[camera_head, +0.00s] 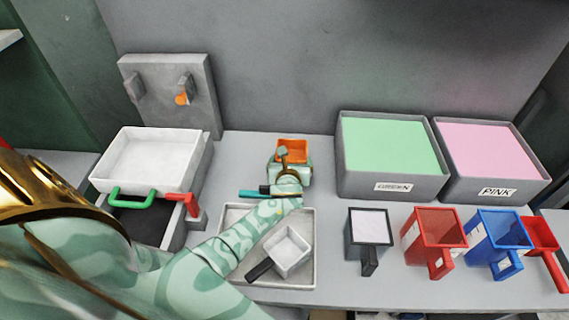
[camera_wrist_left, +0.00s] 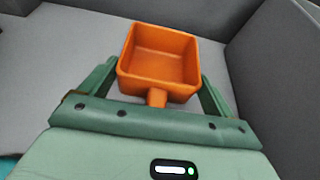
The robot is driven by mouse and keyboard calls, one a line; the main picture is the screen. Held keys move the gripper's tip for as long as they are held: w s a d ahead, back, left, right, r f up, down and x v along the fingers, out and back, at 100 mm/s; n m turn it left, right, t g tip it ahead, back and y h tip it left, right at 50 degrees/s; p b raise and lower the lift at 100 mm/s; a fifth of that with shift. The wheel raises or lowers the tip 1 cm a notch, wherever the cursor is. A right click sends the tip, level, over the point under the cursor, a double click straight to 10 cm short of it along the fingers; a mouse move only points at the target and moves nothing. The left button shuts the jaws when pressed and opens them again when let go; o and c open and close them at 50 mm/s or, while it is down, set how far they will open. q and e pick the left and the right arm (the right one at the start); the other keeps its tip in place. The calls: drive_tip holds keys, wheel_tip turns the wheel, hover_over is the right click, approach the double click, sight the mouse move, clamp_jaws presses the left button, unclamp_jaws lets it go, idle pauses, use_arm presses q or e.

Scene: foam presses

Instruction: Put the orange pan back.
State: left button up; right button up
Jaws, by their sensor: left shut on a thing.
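The orange pan (camera_head: 292,149) is a small square open pan near the back middle of the table. Its inside looks empty in the left wrist view (camera_wrist_left: 158,57), where its short handle points toward my palm. My left gripper (camera_head: 289,168) is shut on the pan, with a green finger on each side of it. I cannot tell whether the pan touches the table. My right gripper is not in view.
A grey upright board with brackets (camera_head: 160,88) and an orange spot stands back left, behind a white tray (camera_head: 150,160). Green and pink bins (camera_head: 391,185) (camera_head: 495,192) stand right. A white pan (camera_head: 291,250) lies in a front tray. Several dark, red and blue containers stand front right.

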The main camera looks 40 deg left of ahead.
use_arm(q)
drive_tip(key=shift+a+f, duration=0.1)
drive_tip(key=shift+f, duration=0.1)
drive_tip(key=shift+r, duration=0.15)
drive_tip(key=shift+d+r, duration=0.1)
drive_tip(key=shift+d, duration=0.3)
drive_tip(key=o, duration=0.8)
drive_tip(key=shift+a+f, duration=0.2)
drive_tip(key=shift+c, duration=0.2)
drive_tip(key=shift+s+d+r+p, duration=0.15)
drive_tip(key=shift+r+p, duration=0.15)
drive_tip(key=p+v, duration=0.3)
drive_tip(key=v, duration=0.7)
drive_tip(key=shift+s, duration=0.15)
drive_tip(key=shift+s+d+r, duration=0.25)
drive_tip(key=shift+s+d, duration=0.1)
drive_tip(key=shift+s, duration=0.15)
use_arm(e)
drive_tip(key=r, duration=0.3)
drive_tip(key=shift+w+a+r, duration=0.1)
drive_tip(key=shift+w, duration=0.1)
